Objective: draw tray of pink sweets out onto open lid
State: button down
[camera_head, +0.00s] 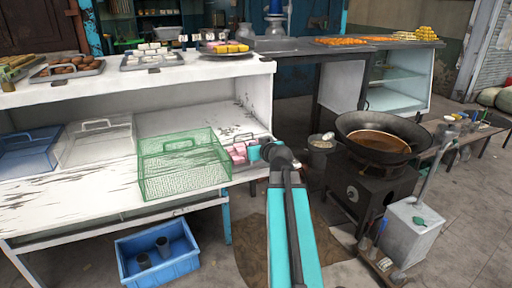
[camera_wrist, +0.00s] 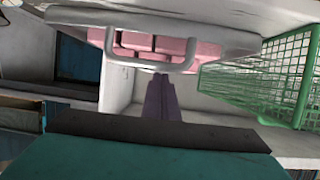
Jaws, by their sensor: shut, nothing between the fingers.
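The pink sweets (camera_head: 238,151) sit in a pale tray on the white shelf, just right of the green mesh box, partly hidden by my arm in the head view. In the wrist view the pink sweets (camera_wrist: 175,46) show in the pale tray (camera_wrist: 235,40), with its looped handle (camera_wrist: 150,66) facing my gripper. My gripper (camera_wrist: 162,77) is shut and empty, its fingertips close to the handle; I cannot tell whether they touch it. No open lid can be clearly made out; the green mesh box (camera_head: 185,165) stands beside the tray and also shows in the wrist view (camera_wrist: 262,78).
A clear handled box (camera_head: 97,143) and a blue one (camera_head: 28,155) stand farther left on the shelf. Food trays (camera_head: 68,70) line the top shelf. A blue crate (camera_head: 158,255) is on the floor below. A wok (camera_head: 380,138) on a stove stands at right.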

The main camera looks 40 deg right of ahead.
aim_at(257, 166)
jog(key=shift+r, duration=0.15)
jog(key=shift+r, duration=0.15)
jog(key=shift+s+a+r, duration=0.1)
jog(key=shift+s, duration=0.05)
jog(key=shift+s+a, duration=0.25)
jog(key=shift+s, duration=0.45)
jog(key=shift+s+a, duration=0.2)
jog(key=shift+s, duration=0.5)
jog(key=shift+b, duration=1.1)
jog(key=b, duration=0.3)
jog(key=shift+s, duration=0.2)
jog(key=s+b, duration=0.1)
jog(key=b, duration=0.3)
jog(key=s+a+b, duration=0.1)
jog(key=b, duration=0.4)
jog(key=shift+s, duration=0.1)
